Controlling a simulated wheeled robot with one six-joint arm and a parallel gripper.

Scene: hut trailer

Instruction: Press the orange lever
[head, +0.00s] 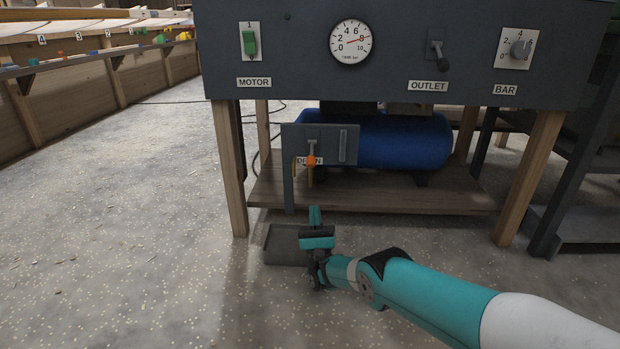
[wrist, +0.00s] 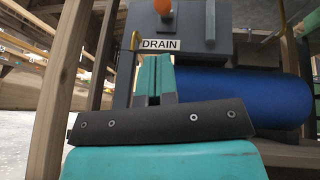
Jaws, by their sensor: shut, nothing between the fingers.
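The orange lever (head: 311,160) is a small knob on a grey panel marked DRAIN, under the bench and in front of a blue tank. In the wrist view the orange knob (wrist: 164,8) is at the top edge, partly cut off, above the DRAIN label. My gripper (head: 315,216) is in front of the panel, below the lever and apart from it in the head view, with its fingers pointing up. In the wrist view its teal fingers (wrist: 155,78) are together and hold nothing, and their tips overlap the panel below the label.
The blue tank (head: 405,141) lies on a wooden shelf (head: 390,194) between wooden legs. Above is a dark control panel (head: 300,80) with a MOTOR switch (head: 250,42), gauge (head: 351,42), OUTLET lever (head: 437,48) and BAR knob (head: 520,49). A grey tray (head: 284,246) lies on the floor.

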